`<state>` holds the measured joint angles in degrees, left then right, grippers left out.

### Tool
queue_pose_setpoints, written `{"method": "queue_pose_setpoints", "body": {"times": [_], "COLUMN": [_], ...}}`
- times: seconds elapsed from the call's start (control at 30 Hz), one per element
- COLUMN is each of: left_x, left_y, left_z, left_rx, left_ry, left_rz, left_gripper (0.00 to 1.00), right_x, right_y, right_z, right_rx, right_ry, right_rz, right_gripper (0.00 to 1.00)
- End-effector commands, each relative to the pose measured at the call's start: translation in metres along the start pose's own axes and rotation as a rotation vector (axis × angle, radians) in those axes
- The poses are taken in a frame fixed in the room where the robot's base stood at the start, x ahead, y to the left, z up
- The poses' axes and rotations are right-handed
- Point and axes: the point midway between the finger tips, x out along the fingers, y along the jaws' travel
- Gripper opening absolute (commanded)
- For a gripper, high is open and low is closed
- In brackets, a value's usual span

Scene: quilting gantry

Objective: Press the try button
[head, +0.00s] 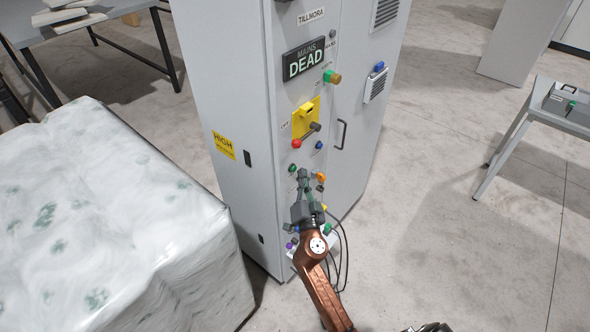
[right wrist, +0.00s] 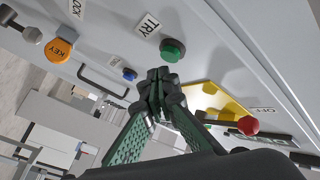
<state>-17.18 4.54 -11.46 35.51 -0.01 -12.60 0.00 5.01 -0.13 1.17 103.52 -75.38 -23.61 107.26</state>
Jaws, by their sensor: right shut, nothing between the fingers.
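The try button is a round green button (right wrist: 172,50) in a dark collar, next to a white TRY label (right wrist: 148,25) in the right wrist view. In the head view a green button (head: 292,168) on the grey cabinet's front, just left of my fingertips, looks like the same one. My right gripper (head: 303,175) is shut and empty, in front of the cabinet. In the right wrist view its fingertips (right wrist: 160,75) are just below the green button; I cannot tell whether they touch it. My left gripper is not in view.
The cabinet (head: 238,110) carries a MAINS DEAD sign (head: 306,59), a yellow switch plate (head: 305,118) with a red-knobbed lever (head: 296,143), and an orange KEY knob (right wrist: 60,50). A wrapped bale (head: 100,210) stands left of it. A grey table (head: 560,122) stands right; floor between is clear.

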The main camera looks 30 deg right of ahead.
Motion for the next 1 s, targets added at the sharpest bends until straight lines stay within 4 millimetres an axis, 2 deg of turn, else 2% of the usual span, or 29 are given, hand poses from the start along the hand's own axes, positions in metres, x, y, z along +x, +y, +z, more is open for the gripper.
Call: {"method": "queue_pose_setpoints", "body": {"times": [1.0], "left_x": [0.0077], "left_y": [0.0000], "left_z": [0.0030], "left_rx": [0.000], "left_ry": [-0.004], "left_rz": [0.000], "left_gripper": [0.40], "right_x": [0.0055], "right_y": [-0.0044], "right_z": [0.0040], "right_rx": [0.000], "right_ry": [0.000], "right_rz": [0.000], "right_gripper": [0.00]}}
